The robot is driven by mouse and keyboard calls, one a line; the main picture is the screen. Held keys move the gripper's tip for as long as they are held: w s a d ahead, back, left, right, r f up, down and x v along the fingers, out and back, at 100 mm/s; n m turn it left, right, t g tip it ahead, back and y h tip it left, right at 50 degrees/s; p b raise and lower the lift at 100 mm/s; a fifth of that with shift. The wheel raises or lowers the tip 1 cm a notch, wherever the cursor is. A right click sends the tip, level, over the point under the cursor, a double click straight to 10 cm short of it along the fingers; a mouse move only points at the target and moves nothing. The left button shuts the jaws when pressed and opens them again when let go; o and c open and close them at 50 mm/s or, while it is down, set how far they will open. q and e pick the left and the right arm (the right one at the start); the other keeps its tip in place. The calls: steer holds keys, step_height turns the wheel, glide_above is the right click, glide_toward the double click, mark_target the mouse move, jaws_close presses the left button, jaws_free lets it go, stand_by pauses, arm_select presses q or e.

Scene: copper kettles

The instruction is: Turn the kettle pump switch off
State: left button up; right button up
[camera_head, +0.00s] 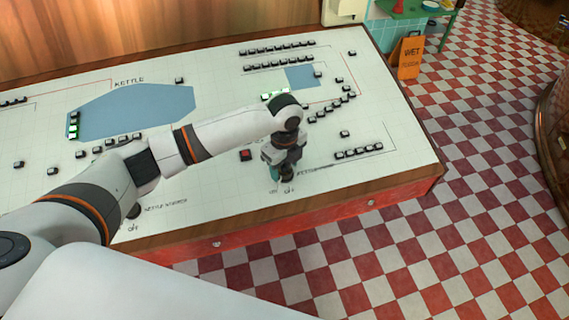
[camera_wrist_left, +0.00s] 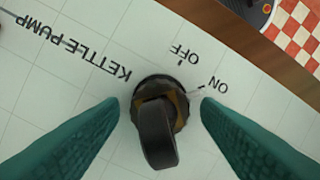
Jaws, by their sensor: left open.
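The kettle pump switch (camera_wrist_left: 158,135) is a round black knob with a raised grip bar, set on the white panel under the printed words KETTLE PUMP. In the left wrist view, OFF and ON are printed beyond it, with ON nearer its right side. I cannot tell for sure which mark the bar points to. My left gripper (camera_wrist_left: 160,106) is open, its teal fingers on either side of the knob, with a visible gap on each side. In the head view my left gripper (camera_head: 283,160) is over the panel's front edge and hides most of the switch. My right gripper is not in view.
The white control panel (camera_head: 220,185) has rows of small black buttons, some lit green, and blue shapes. A red button (camera_head: 246,155) is left of my gripper. Another black knob (camera_head: 133,211) is near the front left. An orange floor sign (camera_head: 410,57) stands behind right.

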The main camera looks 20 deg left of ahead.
arm_select(q)
steer(key=c, duration=1)
steer(key=shift+r+n+p, duration=0.15)
steer(key=shift+n+p, duration=0.15)
steer(key=shift+p, duration=0.25)
steer(key=n+p, duration=0.2)
steer(key=p, duration=0.1)
steer(key=n+p, duration=0.3)
steer(key=shift+n, duration=0.3)
steer(key=shift+n+p, duration=1.3)
steer(key=shift+p, duration=0.05)
steer(key=o, duration=1)
